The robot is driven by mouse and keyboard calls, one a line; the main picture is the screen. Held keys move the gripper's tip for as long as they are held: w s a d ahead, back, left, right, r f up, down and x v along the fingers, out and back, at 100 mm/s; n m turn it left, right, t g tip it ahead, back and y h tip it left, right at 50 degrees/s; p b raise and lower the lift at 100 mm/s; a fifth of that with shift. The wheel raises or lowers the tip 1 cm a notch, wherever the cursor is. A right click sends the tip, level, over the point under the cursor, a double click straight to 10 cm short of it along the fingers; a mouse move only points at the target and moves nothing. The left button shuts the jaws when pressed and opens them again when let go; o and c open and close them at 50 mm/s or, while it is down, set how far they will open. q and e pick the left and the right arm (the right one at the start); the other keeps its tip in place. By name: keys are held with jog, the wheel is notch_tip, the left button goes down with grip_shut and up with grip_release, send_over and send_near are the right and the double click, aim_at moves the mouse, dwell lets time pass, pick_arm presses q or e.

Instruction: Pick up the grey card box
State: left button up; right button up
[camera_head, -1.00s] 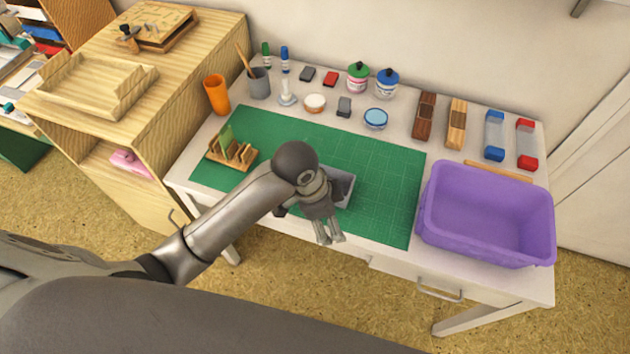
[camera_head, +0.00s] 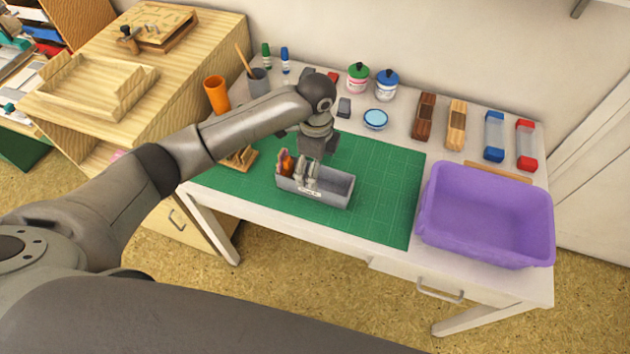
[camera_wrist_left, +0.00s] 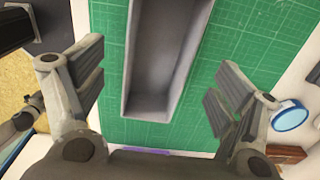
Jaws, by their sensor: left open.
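The grey card box (camera_head: 338,189) is a long open tray with a small label on its front, standing on the green cutting mat (camera_head: 385,190). An orange piece (camera_head: 285,162) shows at its left end. My left gripper (camera_head: 306,172) is over the left part of the box, pointing down. In the left wrist view the gripper (camera_wrist_left: 160,75) is open, with its fingers apart on either side of the card box (camera_wrist_left: 150,113). Neither finger visibly touches it there. The visible part of its inside is empty. My right gripper is not in view.
A wooden rack (camera_head: 240,158) stands left of the box, partly behind my arm. A purple bin (camera_head: 487,255) is at the right. Jars, a blue-lidded tin (camera_head: 375,118) and wooden blocks line the back. The mat right of the box is clear.

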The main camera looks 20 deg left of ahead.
pick_arm(q)
jog(key=shift+s+f+p, duration=0.1)
jog(key=shift+f+p, duration=0.4)
jog(key=shift+f, duration=2.5)
jog(key=c, duration=1.2)
